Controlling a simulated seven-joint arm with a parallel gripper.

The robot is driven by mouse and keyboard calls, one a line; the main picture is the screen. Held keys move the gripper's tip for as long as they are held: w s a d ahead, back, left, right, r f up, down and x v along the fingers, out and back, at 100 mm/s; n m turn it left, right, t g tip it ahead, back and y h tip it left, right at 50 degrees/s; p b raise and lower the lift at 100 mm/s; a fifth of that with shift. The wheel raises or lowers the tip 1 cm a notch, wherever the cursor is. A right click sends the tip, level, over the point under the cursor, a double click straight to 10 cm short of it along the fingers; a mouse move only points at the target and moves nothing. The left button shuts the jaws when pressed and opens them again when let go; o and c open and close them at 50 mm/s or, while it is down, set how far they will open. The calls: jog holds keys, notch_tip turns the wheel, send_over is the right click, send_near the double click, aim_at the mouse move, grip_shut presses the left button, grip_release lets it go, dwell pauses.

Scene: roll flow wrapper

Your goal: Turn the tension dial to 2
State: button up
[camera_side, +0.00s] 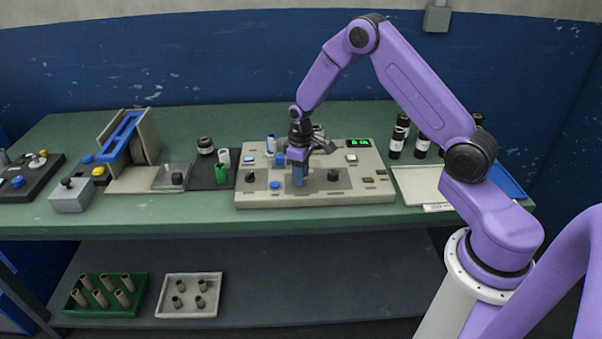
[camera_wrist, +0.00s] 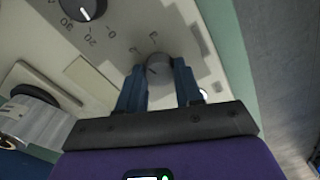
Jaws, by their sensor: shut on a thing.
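A control panel (camera_side: 373,170) lies on the green bench. My gripper (camera_side: 299,181) points down over its front middle part. In the wrist view, my gripper (camera_wrist: 162,82) has its two blue fingers on either side of a round grey dial (camera_wrist: 159,69), shut on it. Small marks are printed on the panel around this dial, too blurred to read. Its pointer direction and name are not clear. In the side view the fingers hide this dial. A black knob with a white pointer line (camera_wrist: 83,9) stands apart from it, with 0, 20 and 30 printed around it.
Black knobs stand left (camera_side: 249,178) and right (camera_side: 333,175) of my gripper, with a blue button (camera_side: 275,185) close by. A green lit display (camera_side: 358,143) is at the back right of the panel. Dark bottles (camera_side: 397,142) stand behind, to the right.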

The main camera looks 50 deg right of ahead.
dwell(0.4)
jog(key=o, duration=1)
jog(key=shift+o, duration=0.2)
jog(key=shift+r, duration=0.2)
notch_tip(320, 180, up, 17)
jog(key=s+a+r+n, duration=0.3)
jog(key=s+a+n, duration=0.1)
jog(key=s+a, duration=1.1)
jog(key=s+d+n, duration=0.3)
jog(key=s+n, duration=0.1)
jog(key=s, duration=1.6)
jog(key=shift+s+d+f, duration=0.15)
jog(key=shift+f, duration=0.2)
